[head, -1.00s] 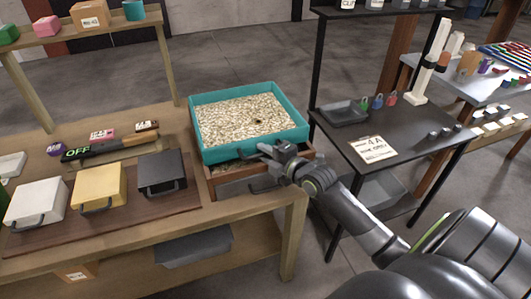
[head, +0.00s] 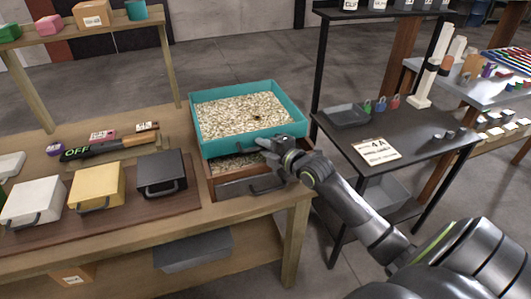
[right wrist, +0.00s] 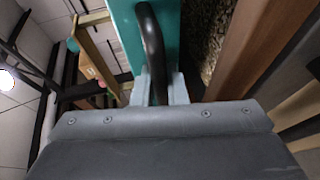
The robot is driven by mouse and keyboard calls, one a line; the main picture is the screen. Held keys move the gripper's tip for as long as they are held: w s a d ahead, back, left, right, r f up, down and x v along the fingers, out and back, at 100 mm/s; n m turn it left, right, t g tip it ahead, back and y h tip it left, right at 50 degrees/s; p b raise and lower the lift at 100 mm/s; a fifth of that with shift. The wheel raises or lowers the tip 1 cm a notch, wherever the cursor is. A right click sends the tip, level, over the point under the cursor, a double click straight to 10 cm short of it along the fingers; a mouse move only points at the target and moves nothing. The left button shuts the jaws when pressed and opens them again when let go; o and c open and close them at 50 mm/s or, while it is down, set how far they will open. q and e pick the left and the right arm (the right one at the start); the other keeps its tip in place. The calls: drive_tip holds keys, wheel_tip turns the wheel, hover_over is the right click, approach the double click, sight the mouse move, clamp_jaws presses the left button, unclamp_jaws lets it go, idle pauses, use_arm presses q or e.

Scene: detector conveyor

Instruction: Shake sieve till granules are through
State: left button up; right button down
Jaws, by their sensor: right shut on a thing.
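The teal sieve (head: 228,148) holds a broad layer of pale granules (head: 240,115) with a dark spot near the middle. It sits over a wooden box (head: 211,186) at the table's right end. More granules (head: 232,164) show inside the box, in the gap in front of the sieve. My right gripper (head: 267,147) is at the sieve's front wall. In the right wrist view the gripper (right wrist: 158,90) is shut on the sieve's black handle (right wrist: 153,40), beside the teal wall. My left gripper is out of view.
White (head: 30,203), yellow (head: 97,187) and dark grey (head: 161,174) boxes with handles stand left of the sieve. Behind them lies a dark bar marked OFF (head: 95,150). A black table (head: 425,140) with a 4A sign (head: 375,150) stands to the right.

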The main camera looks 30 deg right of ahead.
drive_tip(key=c, duration=1.7)
unclamp_jaws()
drive_tip(key=shift+w+d, duration=0.1)
drive_tip(key=shift+w, duration=0.05)
drive_tip(key=shift+s+d, duration=0.15)
drive_tip(key=shift+s, duration=0.5)
drive_tip(key=shift+p+v, duration=1.4)
drive_tip(key=shift+v, duration=6.7)
drive_tip(key=shift+r, duration=0.15)
